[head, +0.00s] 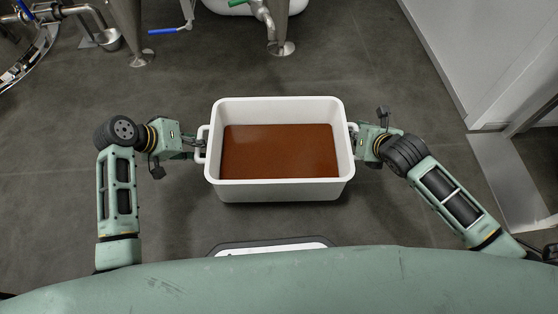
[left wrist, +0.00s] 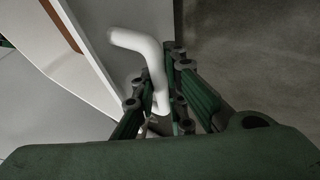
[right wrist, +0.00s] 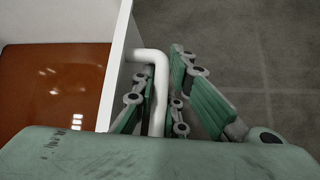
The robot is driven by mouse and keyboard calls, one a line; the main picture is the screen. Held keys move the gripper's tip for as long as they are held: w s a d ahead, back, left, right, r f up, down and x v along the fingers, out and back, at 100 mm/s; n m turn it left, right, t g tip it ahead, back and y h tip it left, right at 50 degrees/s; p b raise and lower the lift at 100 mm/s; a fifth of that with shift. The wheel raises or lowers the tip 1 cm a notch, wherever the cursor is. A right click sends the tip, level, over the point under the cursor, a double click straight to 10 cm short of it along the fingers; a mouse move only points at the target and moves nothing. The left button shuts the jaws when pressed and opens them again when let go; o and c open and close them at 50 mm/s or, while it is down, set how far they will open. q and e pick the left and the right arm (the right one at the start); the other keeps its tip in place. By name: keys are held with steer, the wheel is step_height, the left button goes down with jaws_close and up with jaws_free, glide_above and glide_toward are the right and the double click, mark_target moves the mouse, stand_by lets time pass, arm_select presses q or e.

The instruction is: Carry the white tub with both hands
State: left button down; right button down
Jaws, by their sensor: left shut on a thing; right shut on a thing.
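The white tub (head: 279,190) is in the middle of the head view, in front of my body. It holds a flat brown layer (head: 279,150) and looks level. My left gripper (head: 197,143) is shut on the tub's left handle (head: 201,140); the left wrist view shows this white handle (left wrist: 140,45) between the fingers (left wrist: 165,100). My right gripper (head: 356,141) is shut on the right handle (head: 352,128); the right wrist view shows that handle (right wrist: 157,75) between the fingers (right wrist: 165,100). The tub's wall (right wrist: 117,60) is beside the right fingers.
Metal tank legs (head: 279,30) stand on the grey floor (head: 200,70) beyond the tub. A pipe with a blue-handled valve (head: 165,31) is at the back left. A white wall (head: 470,50) rises at the right. Floor beside the tub is clear.

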steer(key=shift+a, duration=0.1)
stand_by(0.4)
